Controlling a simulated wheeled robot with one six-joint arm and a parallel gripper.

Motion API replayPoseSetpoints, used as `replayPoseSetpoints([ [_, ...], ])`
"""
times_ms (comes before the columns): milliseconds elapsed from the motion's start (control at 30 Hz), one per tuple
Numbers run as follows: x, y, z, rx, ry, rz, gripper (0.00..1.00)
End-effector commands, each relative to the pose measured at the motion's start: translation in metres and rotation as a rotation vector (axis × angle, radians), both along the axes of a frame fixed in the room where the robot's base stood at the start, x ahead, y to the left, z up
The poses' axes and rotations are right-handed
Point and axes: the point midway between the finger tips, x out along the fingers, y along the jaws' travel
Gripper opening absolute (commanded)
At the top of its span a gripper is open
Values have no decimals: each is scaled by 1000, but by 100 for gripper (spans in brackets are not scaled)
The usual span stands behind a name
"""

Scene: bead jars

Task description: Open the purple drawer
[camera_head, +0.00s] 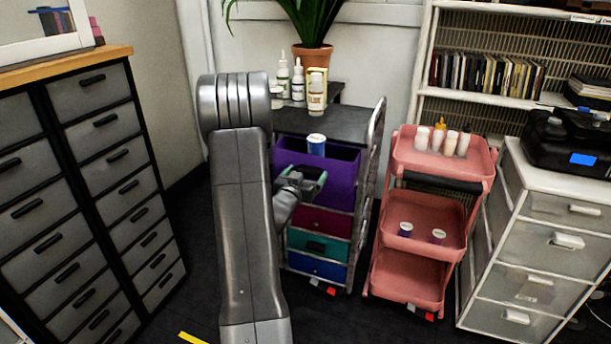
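The purple drawer (340,170) is the top drawer of a narrow dark cart with a metal frame, in the middle of the head view. Its purple surface shows below the cart's black top. I cannot tell for sure how far it stands out. My gripper (304,181) is at the drawer's front, at its left half, and hides the handle area. Greenish pads show at its tip. My arm (240,200) covers the cart's left side. Whether the fingers are apart or closed on a handle is too small to tell.
Below are a dark red drawer (322,221), a teal drawer (325,246) and a blue drawer (318,268). A pink cart (415,215) is close right; a grey drawer cabinet (110,150) stands left.

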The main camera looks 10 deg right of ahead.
Motion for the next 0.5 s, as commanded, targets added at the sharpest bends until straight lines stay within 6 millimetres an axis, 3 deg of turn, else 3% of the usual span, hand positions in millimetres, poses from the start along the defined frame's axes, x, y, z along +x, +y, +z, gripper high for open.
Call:
replayPoseSetpoints([
  [33, 0, 0, 0, 0, 0, 0, 79],
  [267, 0, 0, 0, 0, 0, 0, 34],
  [500, -10, 7, -1, 1, -1, 0, 32],
])
